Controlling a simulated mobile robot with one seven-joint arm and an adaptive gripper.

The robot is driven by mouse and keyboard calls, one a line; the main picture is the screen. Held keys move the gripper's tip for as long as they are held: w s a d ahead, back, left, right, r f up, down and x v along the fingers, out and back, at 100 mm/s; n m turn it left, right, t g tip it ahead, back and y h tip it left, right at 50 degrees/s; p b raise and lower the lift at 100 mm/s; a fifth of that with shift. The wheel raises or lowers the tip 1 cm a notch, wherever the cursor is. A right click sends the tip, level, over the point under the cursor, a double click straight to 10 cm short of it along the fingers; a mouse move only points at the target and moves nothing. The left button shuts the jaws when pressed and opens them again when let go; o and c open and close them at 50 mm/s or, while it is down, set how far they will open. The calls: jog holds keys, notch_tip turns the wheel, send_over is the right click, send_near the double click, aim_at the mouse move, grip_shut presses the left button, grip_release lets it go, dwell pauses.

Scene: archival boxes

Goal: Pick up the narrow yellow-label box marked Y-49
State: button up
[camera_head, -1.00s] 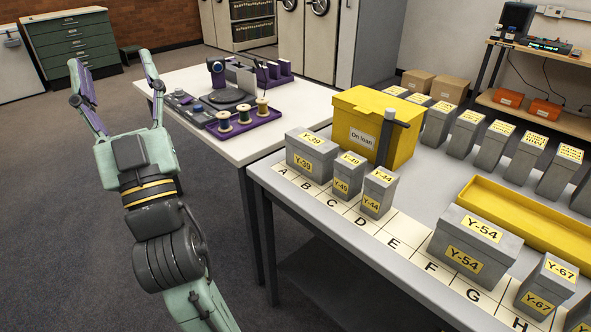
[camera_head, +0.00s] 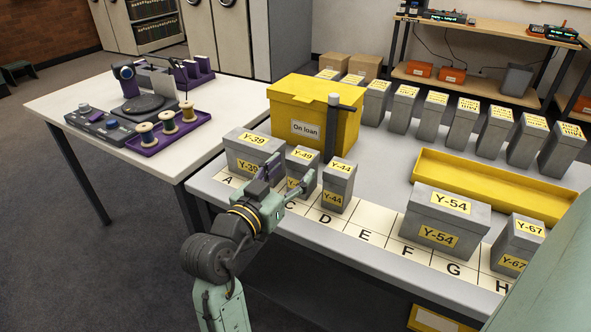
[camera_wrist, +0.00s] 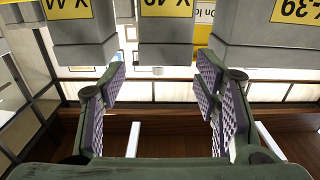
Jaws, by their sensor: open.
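The narrow grey box Y-49 (camera_head: 301,157) with yellow labels stands upright on the grey table, between the wide box Y-39 (camera_head: 240,149) and the narrow box Y-44 (camera_head: 338,184). My gripper (camera_head: 288,176) is open and empty in front of Y-49, hiding its lower front. In the wrist view, which looks upside down, the Y-49 box (camera_wrist: 166,52) is ahead, roughly in line with the gap between the fingers of my gripper (camera_wrist: 162,88). Y-44 (camera_wrist: 80,42) is to its left and Y-39 (camera_wrist: 265,45) to its right. I cannot tell whether the fingers touch anything.
A yellow "On loan" box (camera_head: 292,109) with a grey post (camera_head: 332,122) stands behind these boxes. Y-54 (camera_head: 445,220) and Y-67 (camera_head: 517,245) stand to the right, before a yellow tray (camera_head: 490,184).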

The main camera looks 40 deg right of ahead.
aim_at(303, 155)
jog(key=p+x, duration=0.2)
jog(key=x, duration=0.4)
jog(key=shift+w+d, duration=0.25)
jog(key=shift+w, duration=0.1)
jog(key=shift+c, duration=0.6)
jog(key=c, duration=0.9)
jog(key=shift+c, duration=0.5)
jog(key=shift+r, duration=0.15)
